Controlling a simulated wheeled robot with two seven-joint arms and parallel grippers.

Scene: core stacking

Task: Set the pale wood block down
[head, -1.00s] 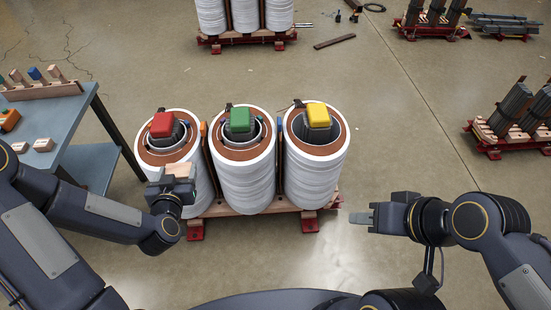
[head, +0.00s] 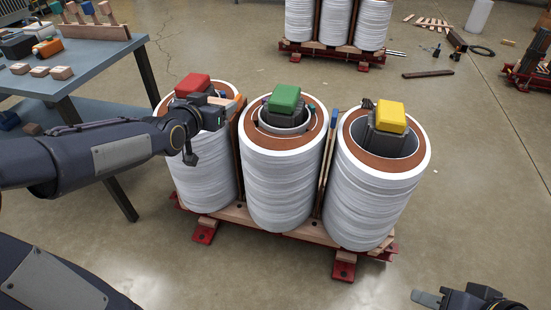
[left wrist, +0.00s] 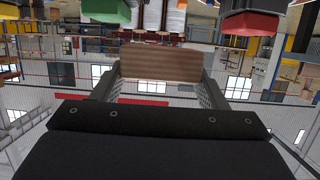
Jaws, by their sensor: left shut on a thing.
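The pale wood block (left wrist: 160,62) is held between the two fingers of my left gripper (left wrist: 158,88) in the left wrist view. In the head view my left gripper (head: 218,104) is at the top of the left coil, beside the red cap (head: 193,86), and mostly hides the block. I cannot tell whether the block touches the coil. The green cap (head: 285,98) is on the middle coil (head: 282,180) and the yellow cap (head: 391,116) on the right coil (head: 375,205). My right gripper (head: 427,298) is at the bottom right, partly cut off; its opening is unclear.
The coils stand on a wooden base with red feet (head: 343,268). A blue table (head: 105,58) at the left holds small wood blocks (head: 40,71) and a rack. Another coil set (head: 333,25) stands behind. The floor at right is mostly clear.

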